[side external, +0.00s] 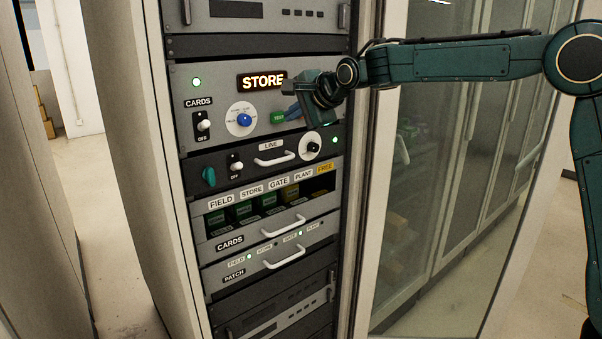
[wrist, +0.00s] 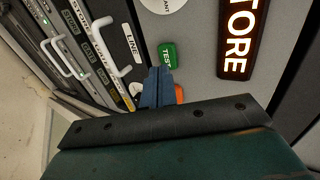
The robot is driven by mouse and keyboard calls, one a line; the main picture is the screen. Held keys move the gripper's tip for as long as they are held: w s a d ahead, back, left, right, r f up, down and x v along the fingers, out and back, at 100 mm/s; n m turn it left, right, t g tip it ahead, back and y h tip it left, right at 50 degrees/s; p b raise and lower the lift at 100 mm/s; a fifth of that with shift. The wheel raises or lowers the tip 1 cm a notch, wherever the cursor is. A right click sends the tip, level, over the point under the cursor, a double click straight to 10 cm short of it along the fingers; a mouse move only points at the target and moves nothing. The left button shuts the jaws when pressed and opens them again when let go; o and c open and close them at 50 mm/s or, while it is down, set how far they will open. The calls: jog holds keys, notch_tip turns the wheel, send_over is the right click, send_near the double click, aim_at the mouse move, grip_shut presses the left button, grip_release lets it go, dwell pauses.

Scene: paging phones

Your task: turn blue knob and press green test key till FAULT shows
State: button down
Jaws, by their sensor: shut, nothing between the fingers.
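The blue knob (side external: 244,119) sits on a round white dial on the upper grey panel; I cannot read its pointer position. The green TEST key (side external: 278,117) is just right of the dial, and shows in the wrist view (wrist: 167,54) above my fingertips. The lit display (side external: 262,81) above them reads STORE, not FAULT; it also shows in the wrist view (wrist: 240,38). My gripper (side external: 290,113) is shut and empty, its blue fingertips close to the TEST key's right side. I cannot tell whether they touch it.
An orange part (wrist: 179,94) is partly hidden behind my fingers. A CARDS switch (side external: 203,124) is left of the dial. Below are the LINE panel with a handle (side external: 275,158), a black knob (side external: 313,147) and a teal knob (side external: 209,177). A glass door (side external: 440,180) stands open at right.

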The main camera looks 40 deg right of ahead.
jog(key=shift+w, duration=1.3)
jog(key=shift+w, duration=0.45)
jog(key=shift+w+r, duration=0.1)
jog(key=shift+w, duration=0.25)
jog(key=shift+s+r, duration=0.1)
send_near(278, 112)
jog(key=shift+s+d, duration=0.1)
jog(key=shift+s, duration=0.2)
dwell(0.3)
